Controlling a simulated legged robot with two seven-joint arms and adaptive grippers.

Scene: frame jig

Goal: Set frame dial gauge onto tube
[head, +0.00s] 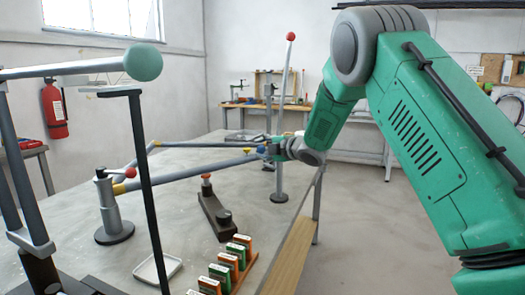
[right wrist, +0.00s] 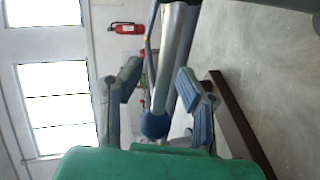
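A frame of grey tubes (head: 185,178) with yellow and blue joints lies over the grey table, its far end at my right gripper (head: 275,149). In the right wrist view the right gripper (right wrist: 160,88) has its two blue-padded fingers apart, with a grey tube (right wrist: 177,45) and a blue ball (right wrist: 155,125) showing between them. I cannot tell whether a finger touches the tube. A dark block with an orange-topped knob (head: 214,210) lies on the table; I cannot tell if it is the dial gauge. No dial face is readable. My left gripper is out of view.
Round-based posts (head: 279,170) and (head: 112,215) stand by the tubes. A rack of green and orange boxes (head: 230,262) and a white tray (head: 157,269) lie on the table (head: 70,228) in front.

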